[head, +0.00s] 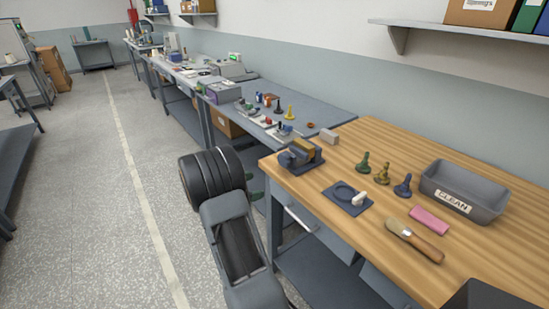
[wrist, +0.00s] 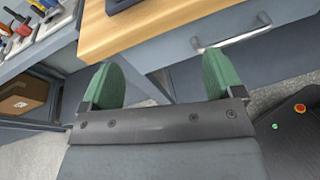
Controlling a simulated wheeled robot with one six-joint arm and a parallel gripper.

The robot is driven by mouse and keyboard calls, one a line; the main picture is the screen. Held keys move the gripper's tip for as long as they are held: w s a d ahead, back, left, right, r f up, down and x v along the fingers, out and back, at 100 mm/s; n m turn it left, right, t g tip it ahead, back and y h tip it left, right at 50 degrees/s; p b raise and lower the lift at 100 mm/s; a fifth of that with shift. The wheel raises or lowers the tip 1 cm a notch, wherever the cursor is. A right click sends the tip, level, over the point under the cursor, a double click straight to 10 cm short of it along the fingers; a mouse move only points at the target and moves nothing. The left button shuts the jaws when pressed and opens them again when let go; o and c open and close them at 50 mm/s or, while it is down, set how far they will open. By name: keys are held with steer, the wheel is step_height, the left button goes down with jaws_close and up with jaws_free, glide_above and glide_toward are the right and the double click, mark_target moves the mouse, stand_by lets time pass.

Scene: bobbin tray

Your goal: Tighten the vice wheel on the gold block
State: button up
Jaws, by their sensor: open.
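The vice (head: 300,158) stands at the near left corner of the wooden bench, with the gold block (head: 303,146) in its jaws. I cannot make out its wheel clearly in the head view; a dark rounded part shows at the vice's left end. My gripper is mostly hidden behind my own arm in the head view. In the wrist view its two green fingers (wrist: 165,85) are apart and empty, beside the front edge of the bench and below its top.
A drawer handle (wrist: 233,39) projects from the bench front near my fingers.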

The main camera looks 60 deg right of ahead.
steer(key=a+f+m+t+y+p, duration=0.2)
steer(key=a+f+y, duration=0.35)
steer(key=f, duration=0.25)
steer(key=w+a+f+m+t+y+p, duration=0.1)
steer(key=w+a+f+m+t+y, duration=0.2)
steer(key=w, duration=0.4)
steer(key=w+a+f+m+t+y+p, duration=0.1)
steer(key=w+a+m+t+y, duration=0.2)
steer(key=w+a+m+t, duration=0.25)
steer(key=w+d+r+m+t+h+p, duration=0.1)
steer(key=w+d+r+m+t+h, duration=0.25)
steer(key=w+d+m, duration=0.2)
steer(key=m+g+h, duration=1.1)
steer(key=m+g, duration=0.2)
steer(key=m, duration=0.5)
glide_toward(281, 161)
steer(key=p+x, duration=0.3)
steer(key=x, duration=0.7)
steer(key=shift+d, duration=0.1)
